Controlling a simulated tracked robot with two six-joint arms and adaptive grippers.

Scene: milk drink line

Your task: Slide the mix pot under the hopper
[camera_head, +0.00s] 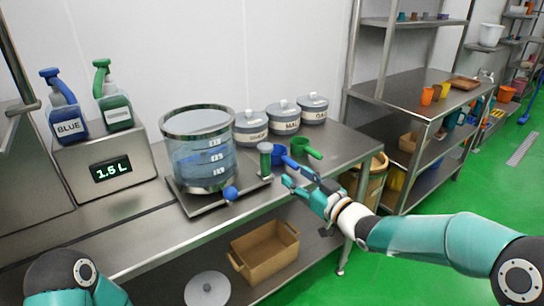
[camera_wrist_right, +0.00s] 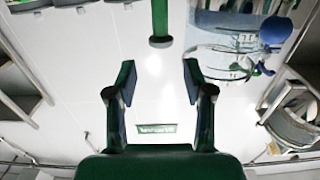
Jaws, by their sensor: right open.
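A large clear graduated vessel (camera_head: 200,152), which I take for the mix pot, stands upright on a dark flat base (camera_head: 196,207) on the steel counter. A blue ball (camera_head: 230,193) sits low on its front. I cannot pick out a separate hopper. My right gripper (camera_head: 287,173) is open and empty, to the right of the vessel near the counter's front edge. Its spread fingers also show in the right wrist view (camera_wrist_right: 158,82), with nothing between them. My left arm shows at the lower left, but its gripper is out of view.
A small green-topped cylinder (camera_head: 265,160), a blue scoop (camera_head: 279,154) and a green scoop (camera_head: 306,149) are close to my right gripper. Three grey canisters (camera_head: 283,117) stand behind. A box reading 1.5 L (camera_head: 75,180) carries blue and green bottles. A crate (camera_head: 265,262) is below.

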